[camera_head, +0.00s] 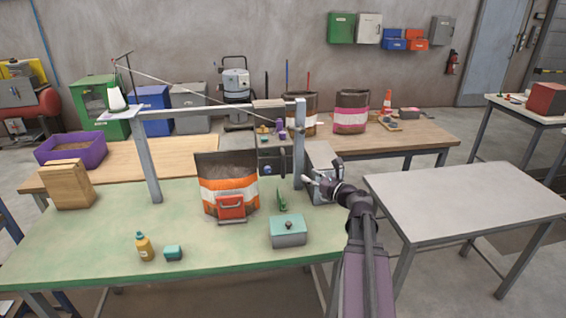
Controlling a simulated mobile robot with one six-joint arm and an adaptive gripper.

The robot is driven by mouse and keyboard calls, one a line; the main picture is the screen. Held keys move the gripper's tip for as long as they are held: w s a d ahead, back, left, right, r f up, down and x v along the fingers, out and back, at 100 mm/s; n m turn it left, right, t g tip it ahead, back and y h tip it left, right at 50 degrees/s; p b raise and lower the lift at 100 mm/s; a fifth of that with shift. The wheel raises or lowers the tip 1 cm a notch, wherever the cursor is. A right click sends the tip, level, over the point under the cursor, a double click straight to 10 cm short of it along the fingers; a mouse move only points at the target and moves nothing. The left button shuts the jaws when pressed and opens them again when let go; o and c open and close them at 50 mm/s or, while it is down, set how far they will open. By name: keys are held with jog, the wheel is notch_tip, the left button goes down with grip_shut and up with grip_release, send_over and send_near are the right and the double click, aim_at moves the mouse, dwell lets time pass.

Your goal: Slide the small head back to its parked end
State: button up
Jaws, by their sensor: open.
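The small head (272,157) is a dark box with a black handle. It appears to hang below the rail (215,113), near the rail's right end and just right of the open bag. The rail runs from the left post (147,165) to the right post (299,150). A brown, orange and white bag (220,172) stands under the rail with a red clamp (231,207) at its front. My gripper (308,182) is open and appears empty. It is right of the head, close to the right post; its exact gap to the post cannot be told.
A white thread cone (115,98) sits at the rail's left end; its thread slants toward the head. The grey table (465,200) at right is bare.

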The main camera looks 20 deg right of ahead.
aim_at(283, 174)
jog(key=x, duration=1.3)
grip_shut()
jog(key=shift+a, duration=0.1)
